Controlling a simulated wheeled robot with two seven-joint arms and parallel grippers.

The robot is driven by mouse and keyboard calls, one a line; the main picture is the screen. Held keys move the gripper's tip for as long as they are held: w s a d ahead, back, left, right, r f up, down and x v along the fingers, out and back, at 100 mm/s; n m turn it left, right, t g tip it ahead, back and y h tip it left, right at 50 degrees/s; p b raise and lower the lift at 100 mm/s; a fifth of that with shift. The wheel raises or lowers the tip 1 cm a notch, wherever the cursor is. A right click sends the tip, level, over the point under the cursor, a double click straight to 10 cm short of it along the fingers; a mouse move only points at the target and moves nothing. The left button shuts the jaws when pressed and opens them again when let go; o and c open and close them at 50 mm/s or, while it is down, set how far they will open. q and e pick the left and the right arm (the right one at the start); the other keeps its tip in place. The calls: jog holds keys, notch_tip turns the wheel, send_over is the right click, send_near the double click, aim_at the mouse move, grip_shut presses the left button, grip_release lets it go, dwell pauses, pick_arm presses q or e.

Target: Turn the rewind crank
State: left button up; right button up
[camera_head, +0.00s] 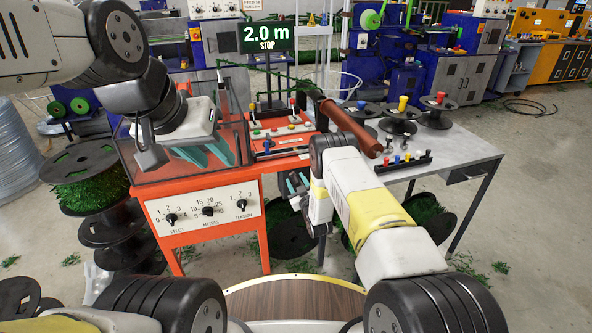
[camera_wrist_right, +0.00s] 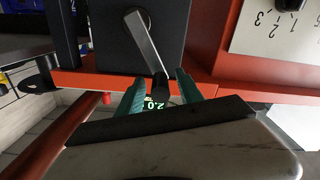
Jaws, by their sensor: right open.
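The rewind crank shows in the right wrist view as a flat metal arm (camera_wrist_right: 148,40) on a dark box, ending in a black grip (camera_wrist_right: 160,87). My right gripper (camera_wrist_right: 159,90) is open, with its teal fingers on either side of the grip. I cannot tell whether they touch it. In the head view my right gripper (camera_head: 296,184) is beside the front of the orange machine (camera_head: 160,180), and the crank is hidden there. My left gripper (camera_head: 207,153) is over the clear-walled box at the machine's left, its teal fingers apart and empty.
A dial panel (camera_head: 205,212) is on the machine's front. A brown roller (camera_head: 350,126) reaches over the grey table (camera_head: 470,150), which holds several small spools.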

jog(key=shift+w, duration=0.2)
grip_shut()
dwell(1.3)
